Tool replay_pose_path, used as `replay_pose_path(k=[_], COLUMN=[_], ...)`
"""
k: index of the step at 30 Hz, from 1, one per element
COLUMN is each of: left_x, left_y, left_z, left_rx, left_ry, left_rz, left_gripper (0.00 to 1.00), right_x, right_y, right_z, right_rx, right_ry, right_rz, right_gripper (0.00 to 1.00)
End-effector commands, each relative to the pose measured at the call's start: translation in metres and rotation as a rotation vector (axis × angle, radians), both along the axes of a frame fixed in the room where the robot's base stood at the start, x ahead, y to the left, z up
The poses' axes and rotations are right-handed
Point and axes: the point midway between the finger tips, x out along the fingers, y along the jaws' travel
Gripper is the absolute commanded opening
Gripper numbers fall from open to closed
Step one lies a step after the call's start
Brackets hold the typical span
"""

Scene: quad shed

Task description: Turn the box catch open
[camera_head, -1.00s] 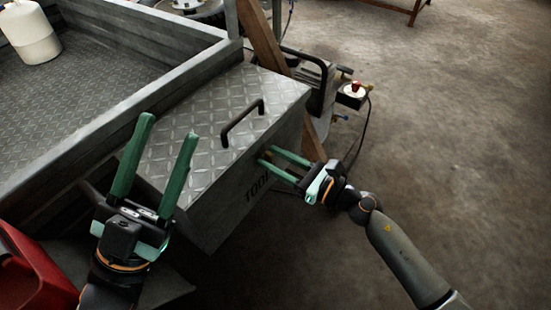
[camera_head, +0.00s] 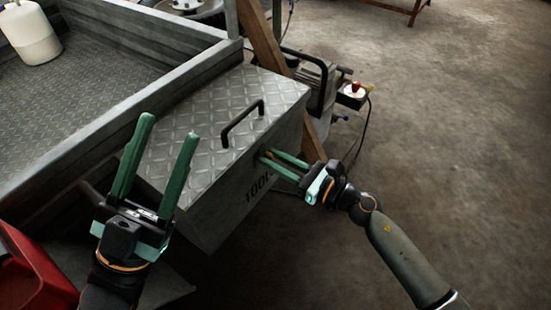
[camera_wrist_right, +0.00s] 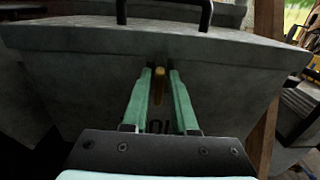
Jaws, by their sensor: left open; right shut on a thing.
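The grey metal tool box (camera_head: 225,185) has a tread-plate lid with a black handle (camera_head: 243,122) and dark lettering on its front. In the right wrist view a small brass-coloured catch (camera_wrist_right: 159,80) stands out from the box front (camera_wrist_right: 85,75), upright or nearly so. My right gripper (camera_head: 266,157) is at the upper front of the box. Its green fingers (camera_wrist_right: 159,84) are closed on the catch, one on each side; in the head view they mostly hide it. My left gripper (camera_head: 170,126) is open and empty, in front of the box's left part.
A grey truck bed (camera_head: 85,85) with a white canister (camera_head: 30,35) lies to the left. A red container (camera_head: 35,270) is at the lower left. A wooden post (camera_head: 262,40) and a machine with a black frame (camera_head: 318,75) stand behind the box. The floor (camera_head: 460,130) at right is clear.

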Motion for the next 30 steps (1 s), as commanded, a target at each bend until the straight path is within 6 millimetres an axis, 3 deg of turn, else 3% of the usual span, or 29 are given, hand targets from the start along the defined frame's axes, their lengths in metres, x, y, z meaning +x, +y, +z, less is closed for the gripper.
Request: replay_pose_path(k=[11,30], left_x=[0.000,-0.003], left_y=[0.001,0.004], left_z=[0.012,0.048], left_rx=[-0.010,0.001], left_ry=[0.000,-0.034], left_rz=[-0.004,0.015], left_gripper=[0.52,0.52], right_x=[0.001,0.006], right_y=[-0.002,-0.005], right_z=[-0.001,-0.006], right_rx=[0.090,0.439], right_ry=[0.136,0.621], right_rz=[-0.001,0.000], right_gripper=[0.00,0.00])
